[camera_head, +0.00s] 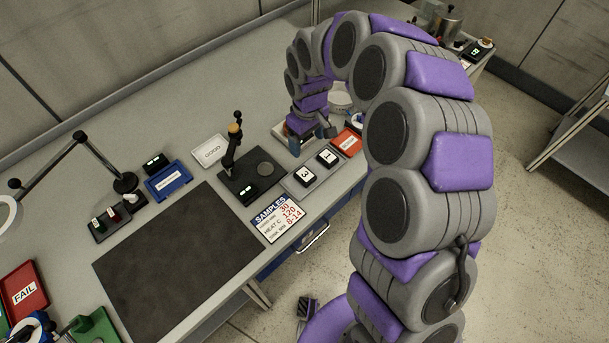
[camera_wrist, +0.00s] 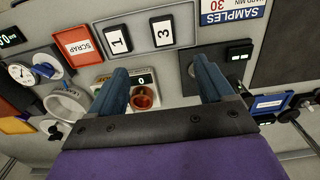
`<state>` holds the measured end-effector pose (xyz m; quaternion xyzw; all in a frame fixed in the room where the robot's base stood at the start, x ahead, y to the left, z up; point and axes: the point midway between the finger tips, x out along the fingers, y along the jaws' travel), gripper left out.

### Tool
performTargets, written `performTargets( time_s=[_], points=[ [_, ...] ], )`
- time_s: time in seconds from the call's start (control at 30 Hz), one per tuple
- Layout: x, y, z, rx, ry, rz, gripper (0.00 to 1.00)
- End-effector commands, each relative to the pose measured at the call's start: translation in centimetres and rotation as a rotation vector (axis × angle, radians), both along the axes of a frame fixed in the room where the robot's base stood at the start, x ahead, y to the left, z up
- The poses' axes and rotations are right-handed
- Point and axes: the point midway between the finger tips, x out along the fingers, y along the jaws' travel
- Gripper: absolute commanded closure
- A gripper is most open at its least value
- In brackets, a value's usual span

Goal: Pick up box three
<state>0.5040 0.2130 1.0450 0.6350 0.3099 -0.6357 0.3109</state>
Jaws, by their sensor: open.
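Box three (camera_head: 305,175) is a small black box with a white label reading 3. It sits in a grey tray (camera_head: 290,186) beside a like box labelled 1 (camera_head: 328,157). In the wrist view, box three (camera_wrist: 162,33) is beyond my fingertips, with box 1 (camera_wrist: 117,39) to its left. My gripper (camera_wrist: 160,72) is open and empty, its two blue fingers wide apart. In the head view, my gripper (camera_head: 311,133) is above the bench on the back side of the tray. Box three is apart from the fingers.
A red SCRAP tray (camera_head: 347,142) lies right of the boxes, and a SAMPLES card (camera_head: 279,219) in front. A dark press-like stand (camera_head: 234,150) rises to the left. The black mat (camera_head: 180,255) is clear.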

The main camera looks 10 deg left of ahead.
Motion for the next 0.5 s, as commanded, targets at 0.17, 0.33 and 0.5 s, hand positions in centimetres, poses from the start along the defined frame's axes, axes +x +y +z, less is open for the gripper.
performTargets(
  time_s=[0.17, 0.33, 0.5],
  points=[
    [-0.2, 0.0, -3.8, -0.002, 0.004, 0.001, 0.19],
    [-0.2, 0.1, -7.3, -0.003, 0.005, 0.001, 0.19],
    [-0.2, 0.1, -9.8, -0.002, 0.004, 0.000, 0.19]
  ],
)
